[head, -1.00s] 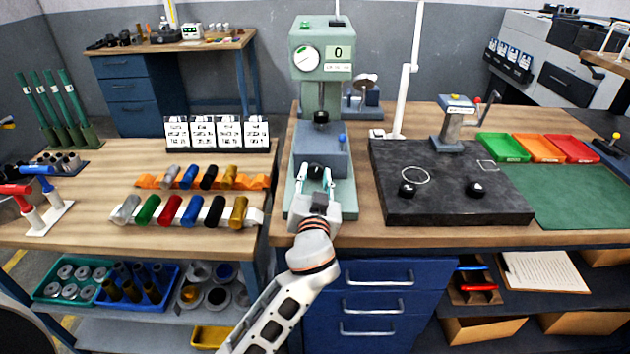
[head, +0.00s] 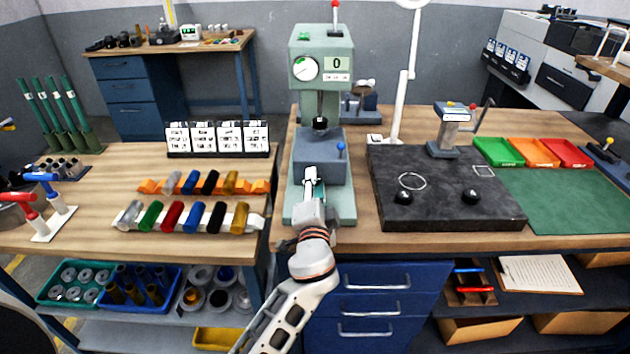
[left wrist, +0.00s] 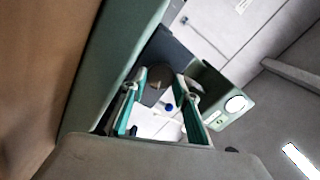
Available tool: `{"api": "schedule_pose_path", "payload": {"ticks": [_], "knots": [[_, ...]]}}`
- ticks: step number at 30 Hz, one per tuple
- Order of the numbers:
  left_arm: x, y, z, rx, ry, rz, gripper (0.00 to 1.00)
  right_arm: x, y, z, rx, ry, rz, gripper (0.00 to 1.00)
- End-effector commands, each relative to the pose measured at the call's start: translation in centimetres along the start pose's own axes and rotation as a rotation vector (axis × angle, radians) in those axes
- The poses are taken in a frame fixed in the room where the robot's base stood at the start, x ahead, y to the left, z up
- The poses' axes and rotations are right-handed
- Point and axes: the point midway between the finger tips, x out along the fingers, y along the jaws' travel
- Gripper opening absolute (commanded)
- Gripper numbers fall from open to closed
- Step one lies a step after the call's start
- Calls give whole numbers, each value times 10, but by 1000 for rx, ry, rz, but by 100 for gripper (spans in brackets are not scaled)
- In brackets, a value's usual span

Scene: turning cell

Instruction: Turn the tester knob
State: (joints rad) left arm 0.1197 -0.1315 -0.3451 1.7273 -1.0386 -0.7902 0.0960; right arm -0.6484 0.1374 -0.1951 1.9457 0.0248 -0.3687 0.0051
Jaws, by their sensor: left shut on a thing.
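The green hardness tester (head: 308,110) stands upright on the bench, with a round dial (head: 305,68) and a display (head: 340,64) reading 0. My left gripper (head: 313,178) reaches its lower front, its fingers seen nearly edge-on in the head view. In the left wrist view, the dark round knob (left wrist: 156,88) lies between the two teal-edged fingers, and the left gripper (left wrist: 163,84) is shut on it. The knob is hidden behind the gripper in the head view. My right gripper is not in view.
A small blue-tipped lever (head: 341,149) sits on the tester's right side, close to my gripper. A dark stone plate (head: 440,205) with two black knobs lies to the right. Racks of coloured cylinders (head: 190,216) lie to the left.

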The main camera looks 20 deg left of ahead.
Motion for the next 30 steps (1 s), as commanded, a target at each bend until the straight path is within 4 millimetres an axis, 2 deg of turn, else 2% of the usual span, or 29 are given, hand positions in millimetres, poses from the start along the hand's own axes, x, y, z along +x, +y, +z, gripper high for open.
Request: {"api": "schedule_pose_path", "payload": {"ticks": [9,26,27,29,30], "knots": [[0,-1,0,136,1,-2,8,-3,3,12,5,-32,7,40],[0,-1,-1,166,1,-3,8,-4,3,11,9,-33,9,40],[1,-1,-1,166,1,-3,32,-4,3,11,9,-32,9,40],[0,-1,-1,165,1,-3,45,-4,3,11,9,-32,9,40],[0,0,0,165,1,-2,45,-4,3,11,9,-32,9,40]]}}
